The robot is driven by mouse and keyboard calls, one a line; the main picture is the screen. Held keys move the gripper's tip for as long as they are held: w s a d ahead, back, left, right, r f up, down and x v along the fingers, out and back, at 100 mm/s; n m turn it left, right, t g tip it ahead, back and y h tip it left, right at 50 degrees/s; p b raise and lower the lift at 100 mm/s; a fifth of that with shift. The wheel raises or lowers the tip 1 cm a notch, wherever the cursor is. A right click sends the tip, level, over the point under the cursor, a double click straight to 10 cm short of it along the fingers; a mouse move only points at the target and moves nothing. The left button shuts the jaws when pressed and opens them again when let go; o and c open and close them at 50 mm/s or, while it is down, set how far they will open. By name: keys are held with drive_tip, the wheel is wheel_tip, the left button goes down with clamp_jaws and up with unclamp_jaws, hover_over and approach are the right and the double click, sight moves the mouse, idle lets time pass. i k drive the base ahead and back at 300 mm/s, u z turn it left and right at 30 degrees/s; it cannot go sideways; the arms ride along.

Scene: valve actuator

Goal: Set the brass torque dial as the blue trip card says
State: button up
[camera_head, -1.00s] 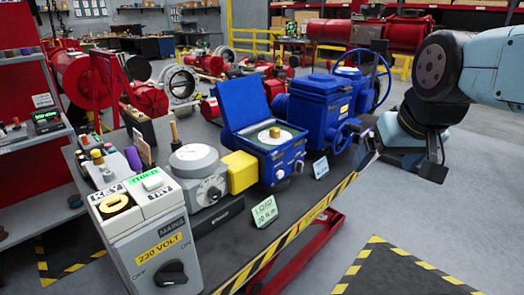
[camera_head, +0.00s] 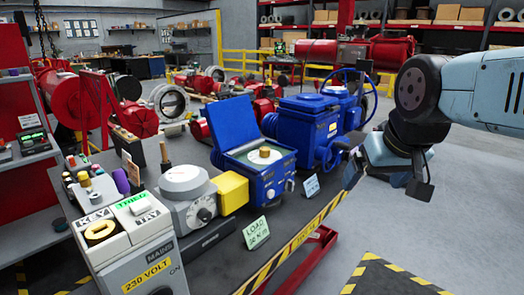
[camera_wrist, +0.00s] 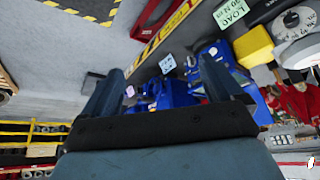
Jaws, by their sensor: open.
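The brass dial (camera_head: 264,152) sits on the panel inside the open blue actuator (camera_head: 262,181), whose lid stands raised behind it. A small pale-blue card (camera_head: 311,186) stands on the bench just right of that actuator; its print is too small to read. The card also shows in the wrist view (camera_wrist: 167,63). My gripper (camera_wrist: 160,88) is open and empty, its two dark fingers spread apart. In the head view, my arm's end hangs to the right of the bench, apart from the dial and the card. I cannot make out the dial in the wrist view.
A pale-green LOAD card (camera_head: 256,233) stands at the bench's front edge. A grey unit (camera_head: 188,197) with a yellow block (camera_head: 232,191) and a KEY/TRY mains box (camera_head: 125,240) stand left. Blue handwheel valves (camera_head: 316,130) stand behind the open actuator. The floor right of the bench is clear.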

sight(264, 152)
drive_tip(key=k, duration=1.25)
drive_tip(key=z, duration=0.35)
drive_tip(key=i, duration=2.1)
drive_tip(key=u, duration=0.55)
drive_tip(key=k, duration=0.8)
drive_tip(key=u, duration=0.25)
drive_tip(key=i, duration=0.65)
drive_tip(key=z, duration=0.05)
